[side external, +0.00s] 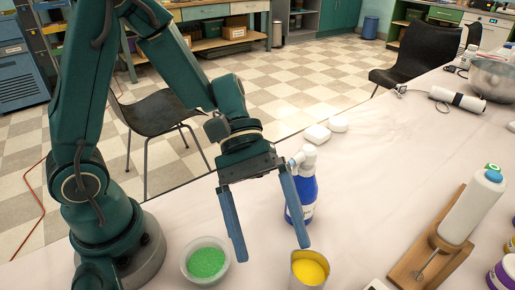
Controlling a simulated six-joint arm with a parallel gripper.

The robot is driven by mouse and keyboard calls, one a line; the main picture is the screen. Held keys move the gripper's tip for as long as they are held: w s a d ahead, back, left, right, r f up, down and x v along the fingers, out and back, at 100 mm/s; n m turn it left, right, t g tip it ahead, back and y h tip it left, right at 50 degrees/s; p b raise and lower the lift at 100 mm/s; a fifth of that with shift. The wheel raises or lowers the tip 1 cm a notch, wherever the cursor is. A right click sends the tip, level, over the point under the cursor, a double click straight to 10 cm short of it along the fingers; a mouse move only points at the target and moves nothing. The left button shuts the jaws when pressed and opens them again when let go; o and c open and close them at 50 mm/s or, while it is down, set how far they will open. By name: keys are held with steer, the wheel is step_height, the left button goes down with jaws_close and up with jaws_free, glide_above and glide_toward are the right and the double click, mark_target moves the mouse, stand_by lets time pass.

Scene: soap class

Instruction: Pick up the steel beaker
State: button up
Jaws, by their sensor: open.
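The steel beaker (297,270) stands upright at the bottom middle of the side external view, with yellow contents showing inside its rim. Its lower part is cut off by the frame edge. My gripper (271,253) is open and empty, pointing down. Its two blue fingers are spread wide. The right fingertip shows just above and behind the beaker's rim, and the left fingertip is to the left of the beaker. I cannot tell how far the fingers are above the table.
A blue bottle with a white top (311,198) stands right behind my right finger. A bowl of green granules (206,261) sits left of the beaker. A wooden stand (428,262) with a white bottle (472,210) is on the right. The table's middle right is clear.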

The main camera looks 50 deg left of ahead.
mark_target(305, 278)
steer(key=w+f+n+h, duration=0.1)
steer(key=w+d+f+n+h, duration=0.1)
steer(key=n, duration=0.1)
steer(key=w+f+n+t, duration=0.1)
steer(key=f+n, duration=0.1)
steer(key=shift+w+d+f+h, duration=0.1)
steer(key=shift+w+d+h, duration=0.15)
steer(key=shift+h, duration=0.15)
steer(key=a+f+n+t, duration=0.1)
steer(key=n, duration=0.1)
steer(key=f+n+t, duration=0.1)
steer(key=f+n, duration=0.1)
steer(key=a+f+n, duration=0.1)
steer(key=n, duration=0.1)
steer(key=shift+s+a+f+t+h, duration=0.2)
steer(key=shift+a+t+h, duration=0.1)
steer(key=shift+t, duration=0.1)
steer(key=shift+d+f+n, duration=0.1)
steer(key=shift+n, duration=0.2)
steer(key=shift+x, duration=2.4)
steer(key=shift+c, duration=0.3)
jaws_close()
